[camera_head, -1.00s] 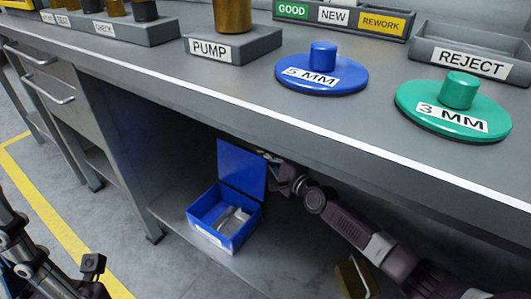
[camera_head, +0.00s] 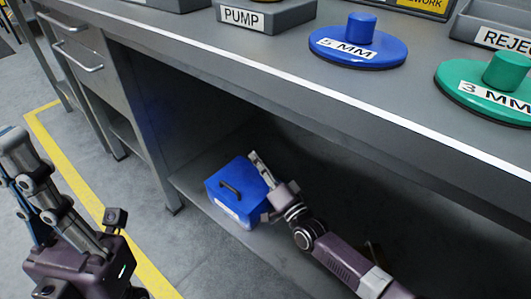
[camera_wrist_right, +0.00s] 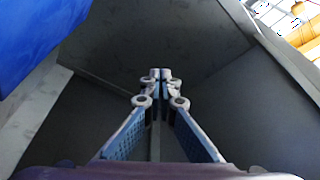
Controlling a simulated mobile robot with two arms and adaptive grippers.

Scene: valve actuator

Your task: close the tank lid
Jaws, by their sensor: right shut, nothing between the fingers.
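The blue tank box (camera_head: 238,208) sits on the lower shelf under the bench. Its blue lid (camera_head: 236,186), with a dark handle, lies down over the top, and the inside is hidden. My right gripper (camera_head: 258,162) is beside the lid's right edge, shut and empty; I cannot tell whether it touches. In the right wrist view the fingers (camera_wrist_right: 160,78) are together, and the blue box surface (camera_wrist_right: 50,35) fills the upper left. My left gripper (camera_head: 20,150) is at the left of the head view, away from the box; its fingertips are not clear.
The bench top edge (camera_head: 330,95) overhangs the shelf. Drawers (camera_head: 75,45) are at the left. The shelf right of the box is dark.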

